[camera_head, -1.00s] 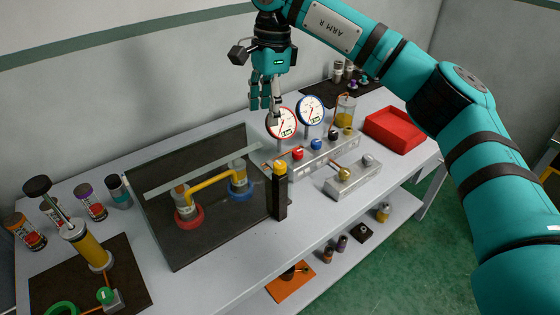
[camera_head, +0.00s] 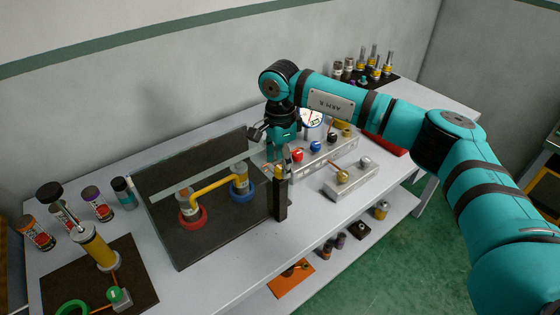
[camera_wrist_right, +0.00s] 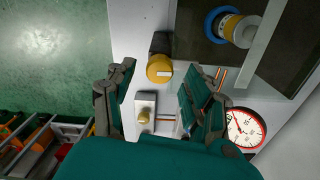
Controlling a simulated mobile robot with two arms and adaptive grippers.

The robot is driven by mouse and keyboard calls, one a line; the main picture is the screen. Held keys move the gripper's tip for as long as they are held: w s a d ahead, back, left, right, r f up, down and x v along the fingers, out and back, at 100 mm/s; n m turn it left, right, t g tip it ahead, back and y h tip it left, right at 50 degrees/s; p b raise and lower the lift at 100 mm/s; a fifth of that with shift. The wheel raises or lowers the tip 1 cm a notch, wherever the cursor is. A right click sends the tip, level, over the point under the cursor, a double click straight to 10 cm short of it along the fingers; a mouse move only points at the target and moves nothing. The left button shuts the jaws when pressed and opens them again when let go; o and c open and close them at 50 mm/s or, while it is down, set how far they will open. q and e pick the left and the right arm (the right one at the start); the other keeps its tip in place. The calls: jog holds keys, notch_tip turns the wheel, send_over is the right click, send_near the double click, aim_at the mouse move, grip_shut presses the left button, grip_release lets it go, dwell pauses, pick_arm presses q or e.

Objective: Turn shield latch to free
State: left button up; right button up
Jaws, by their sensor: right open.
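The shield latch is a yellow knob (camera_head: 280,172) on top of a black post (camera_head: 280,200), at the right front corner of the dark shielded panel (camera_head: 180,240). In the right wrist view the knob (camera_wrist_right: 160,70) carries a pale pointer mark and lies just beyond the open fingers, roughly midway between them. My right gripper (camera_head: 285,160) is open and empty, pointing down just behind and above the knob; it also shows in the right wrist view (camera_wrist_right: 160,92). Whether it touches the knob cannot be told. My left gripper is not in view.
On the panel, a yellow pipe (camera_head: 210,184) joins fittings on red (camera_head: 192,216) and blue (camera_head: 242,190) rings, behind a clear shield (camera_head: 200,178). Right of the post stands a grey valve block (camera_head: 350,180). A gauge (camera_wrist_right: 246,128) is close to the right finger.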

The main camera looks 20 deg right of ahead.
jog(key=shift+f, duration=0.95)
grip_shut()
